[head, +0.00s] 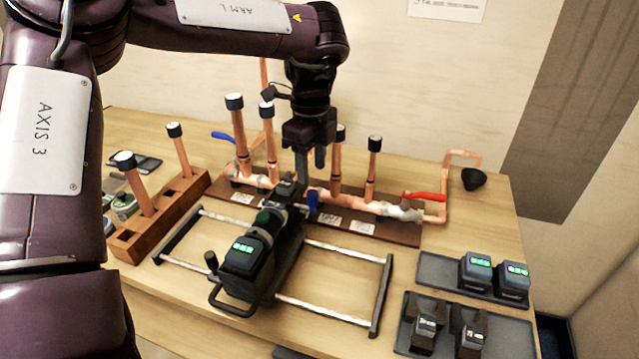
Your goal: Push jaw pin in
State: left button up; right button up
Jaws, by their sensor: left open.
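A dark press tool (262,248) with a green-lit display lies on a metal-railed frame in the middle of the table. Its jaw end (287,192) points toward the copper manifold. The jaw pin is too small to make out. My left gripper (310,165) hangs from above with its fingers pointing down, just behind and slightly right of the jaw end. I cannot tell whether a finger touches the tool. My right gripper is not in view.
A wooden rack (160,220) holds capped pipes at left. Grey trays at right hold batteries (475,272) and jaws (426,325). The table's right-middle is fairly clear.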

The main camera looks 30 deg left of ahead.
aim_at(310, 191)
pick_arm(q)
jog(key=f, duration=0.4)
jog(key=f+p, duration=0.1)
jog(key=f, duration=0.1)
jog(key=shift+s, duration=0.4)
jog(key=shift+w+f, duration=0.1)
jog(key=shift+f, duration=0.4)
jog(key=shift+r, duration=0.1)
jog(key=shift+c, duration=0.4)
grip_shut()
